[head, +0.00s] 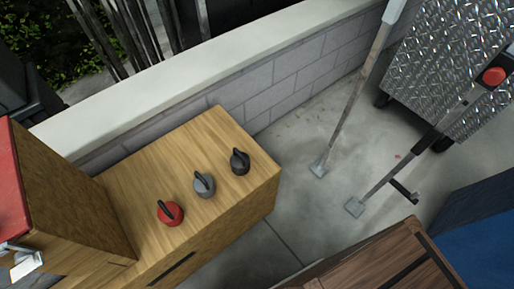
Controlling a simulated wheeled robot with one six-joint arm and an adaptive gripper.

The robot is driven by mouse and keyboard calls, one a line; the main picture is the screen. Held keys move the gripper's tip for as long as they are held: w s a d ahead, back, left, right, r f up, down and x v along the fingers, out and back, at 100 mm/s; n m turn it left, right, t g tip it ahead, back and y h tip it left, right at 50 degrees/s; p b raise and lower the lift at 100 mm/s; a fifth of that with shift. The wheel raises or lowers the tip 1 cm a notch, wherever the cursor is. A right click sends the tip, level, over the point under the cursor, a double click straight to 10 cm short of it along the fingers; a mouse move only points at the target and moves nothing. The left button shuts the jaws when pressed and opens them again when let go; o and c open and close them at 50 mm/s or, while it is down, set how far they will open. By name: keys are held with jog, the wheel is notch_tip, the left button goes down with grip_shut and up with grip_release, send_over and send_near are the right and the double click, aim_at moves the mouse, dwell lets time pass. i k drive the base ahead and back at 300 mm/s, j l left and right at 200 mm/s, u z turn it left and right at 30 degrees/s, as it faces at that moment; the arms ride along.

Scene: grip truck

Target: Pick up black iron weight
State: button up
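The black iron weight (239,163) stands on the light wooden cabinet top (137,185), near its right end. It is small and round with a looped handle on top. A grey weight (204,186) of the same shape stands to its lower left, and a red weight (170,213) with a dark handle stands further along. The three stand apart in a slanting row. Nothing touches or covers the black weight. I cannot make out my gripper in the head view.
A low block wall (290,80) with a pale cap runs behind the cabinet. A wooden box with a red top (12,190) rises at left. A brown wooden piece (385,265) is at lower right. Metal poles (352,100) stand on the concrete floor by a diamond-plate case (440,60).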

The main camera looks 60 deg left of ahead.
aim_at(240, 162)
jog(key=i+j+u, duration=0.1)
jog(key=u, duration=0.35)
jog(key=i+u, duration=0.3)
jog(key=u, duration=0.15)
jog(key=i+l+u, duration=0.1)
jog(key=u, duration=0.35)
jog(key=i+l+u, duration=0.2)
jog(key=u, duration=0.25)
jog(key=j+u, duration=0.1)
jog(key=u, duration=0.3)
jog(key=k+j+u, duration=0.1)
jog(key=u, duration=0.3)
jog(key=j+u, duration=0.15)
jog(key=u, duration=0.2)
jog(key=k+j+u, duration=0.1)
jog(key=u, duration=0.3)
